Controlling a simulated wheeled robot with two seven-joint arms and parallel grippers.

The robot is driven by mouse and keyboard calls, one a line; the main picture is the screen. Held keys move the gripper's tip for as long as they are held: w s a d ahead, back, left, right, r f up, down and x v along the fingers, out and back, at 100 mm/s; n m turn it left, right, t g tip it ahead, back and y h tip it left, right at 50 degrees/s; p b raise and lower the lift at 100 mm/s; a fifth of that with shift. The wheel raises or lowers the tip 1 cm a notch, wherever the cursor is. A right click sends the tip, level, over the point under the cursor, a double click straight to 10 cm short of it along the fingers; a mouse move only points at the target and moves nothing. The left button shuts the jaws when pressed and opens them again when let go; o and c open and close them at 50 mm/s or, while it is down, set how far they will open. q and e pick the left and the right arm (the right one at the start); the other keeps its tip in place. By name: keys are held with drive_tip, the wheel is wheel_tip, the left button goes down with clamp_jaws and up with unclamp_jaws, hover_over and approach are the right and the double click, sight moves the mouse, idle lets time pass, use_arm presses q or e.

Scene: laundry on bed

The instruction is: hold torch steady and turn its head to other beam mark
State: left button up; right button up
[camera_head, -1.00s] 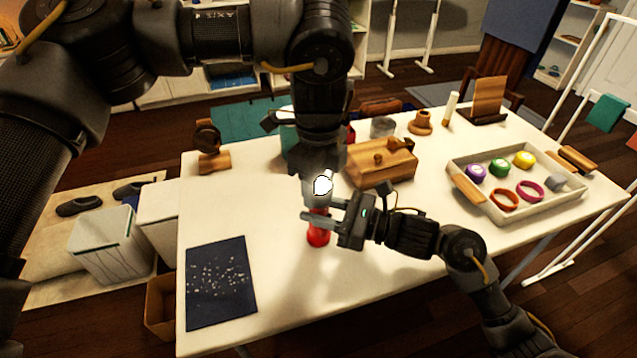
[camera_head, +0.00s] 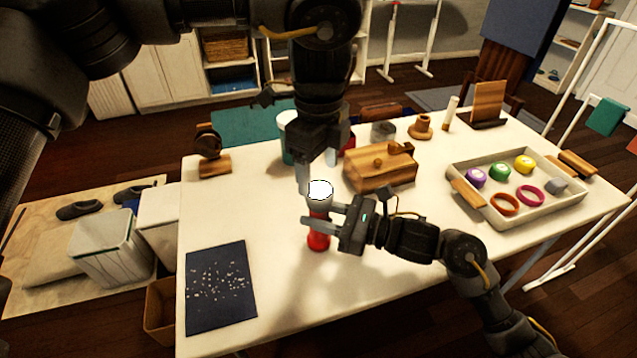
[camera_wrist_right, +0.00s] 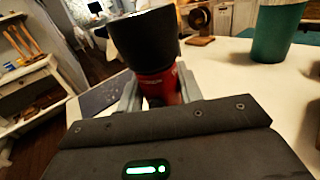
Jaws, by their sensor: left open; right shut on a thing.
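The torch (camera_head: 318,236) stands upright on the table, with a red body and a bright, pale top at its head (camera_head: 320,192). In the right wrist view the head (camera_wrist_right: 146,38) looks black and wide above the red body (camera_wrist_right: 160,86). My right gripper (camera_head: 322,222) is shut on the red body from the right side. My left gripper (camera_head: 317,172) points down just above and behind the head, with its fingers apart and nothing held between them. The beam marks cannot be made out.
A wooden box (camera_head: 372,178) stands close behind the torch to the right. A tray (camera_head: 482,206) with rings and coloured round items lies at the right. A dark speckled sheet (camera_head: 220,290) lies front left. A teal container (camera_wrist_right: 277,30) shows in the right wrist view.

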sight(318, 189)
use_arm(q)
wheel_tip(318, 189, up, 7)
drive_tip(key=shift+f, duration=0.15)
idle(0.4)
use_arm(e)
drive_tip(key=o, duration=1.2)
drive_tip(key=v, duration=1.2)
